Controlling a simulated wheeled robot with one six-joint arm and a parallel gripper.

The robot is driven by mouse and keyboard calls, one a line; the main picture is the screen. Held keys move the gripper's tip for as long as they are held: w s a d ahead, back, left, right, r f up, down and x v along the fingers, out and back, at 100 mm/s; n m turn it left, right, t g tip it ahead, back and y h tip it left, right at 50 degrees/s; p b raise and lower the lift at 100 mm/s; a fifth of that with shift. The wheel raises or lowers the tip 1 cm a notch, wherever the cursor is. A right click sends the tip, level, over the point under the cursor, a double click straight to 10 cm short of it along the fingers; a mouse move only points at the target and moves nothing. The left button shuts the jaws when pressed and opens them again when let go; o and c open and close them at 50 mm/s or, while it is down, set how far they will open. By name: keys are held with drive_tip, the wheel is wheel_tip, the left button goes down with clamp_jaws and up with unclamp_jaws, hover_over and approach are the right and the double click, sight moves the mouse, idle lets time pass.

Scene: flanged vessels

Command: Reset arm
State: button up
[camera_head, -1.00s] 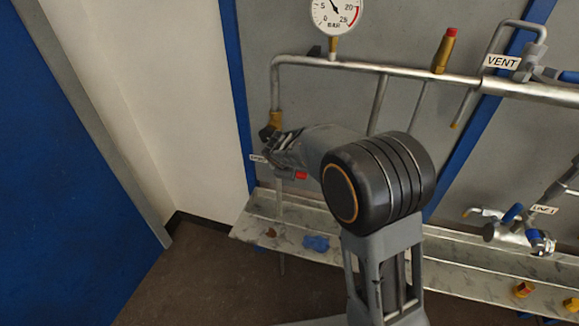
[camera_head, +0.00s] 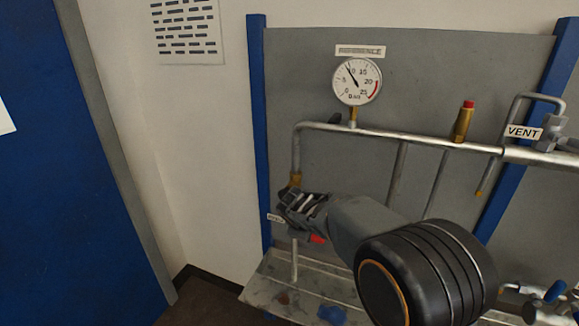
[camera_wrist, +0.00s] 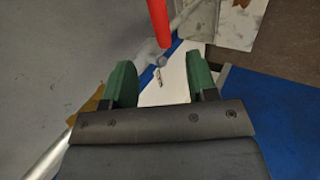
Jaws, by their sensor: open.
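My gripper (camera_wrist: 163,85) is open in the wrist view, its two green fingers apart with nothing gripped between them. A red handle (camera_wrist: 158,22) shows just beyond the fingers, and a grey fitting lies close to it. In the head view my gripper (camera_head: 297,212) is at the lower left end of the pipework, beside a red part (camera_head: 317,239). My arm reaches there from the lower right. Whether the gripper touches the fitting cannot be told.
A steel pipe (camera_head: 400,134) with a pressure gauge (camera_head: 357,82) and a brass valve (camera_head: 463,122) runs along the grey panel. A VENT label (camera_head: 523,132) is at the right. A metal tray (camera_head: 270,288) lies below. A blue door (camera_head: 60,200) stands left.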

drive_tip(key=s+d+r+m+y, duration=0.1)
drive_tip(key=s+m, duration=0.3)
drive_tip(key=s, duration=0.4)
drive_tip(key=s+d+r+m+g+y, duration=0.1)
drive_tip(key=s+d+m, duration=0.3)
drive_tip(key=s, duration=0.4)
drive_tip(key=s+d+r+m, duration=0.2)
drive_tip(key=s+m, duration=0.2)
drive_tip(key=s, duration=0.4)
drive_tip(key=shift+s+d+m+g+y, duration=0.15)
drive_tip(key=shift+d+m+g+y, duration=0.15)
drive_tip(key=shift+d+m+y, duration=0.1)
drive_tip(key=shift+d+r, duration=0.25)
drive_tip(key=shift+r, duration=0.1)
drive_tip(key=shift+c, duration=0.2)
